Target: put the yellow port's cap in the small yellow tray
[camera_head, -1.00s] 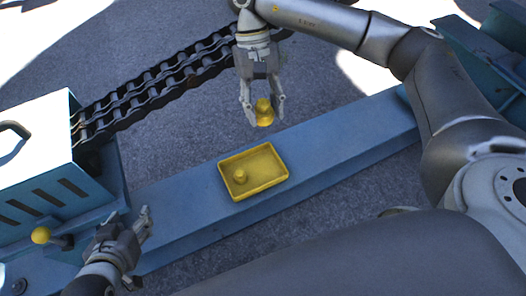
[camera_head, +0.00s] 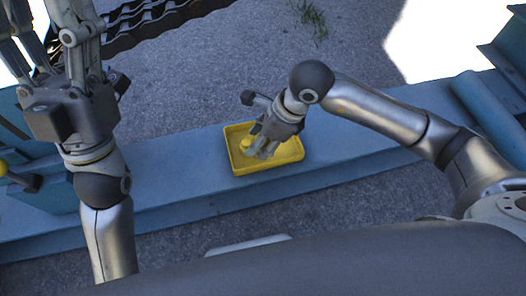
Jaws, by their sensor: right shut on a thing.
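My right gripper (camera_head: 259,150) reaches down into the tray, fingers just right of that piece. The yellow port is not clearly in view.
The blue beam (camera_head: 360,150) runs across the picture, clear on both sides of the tray. A dark chain (camera_head: 150,22) lies behind at the top left. A yellow knob (camera_head: 3,168) on a lever is at the left edge. Blue steel parts (camera_head: 490,105) stand at the right.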

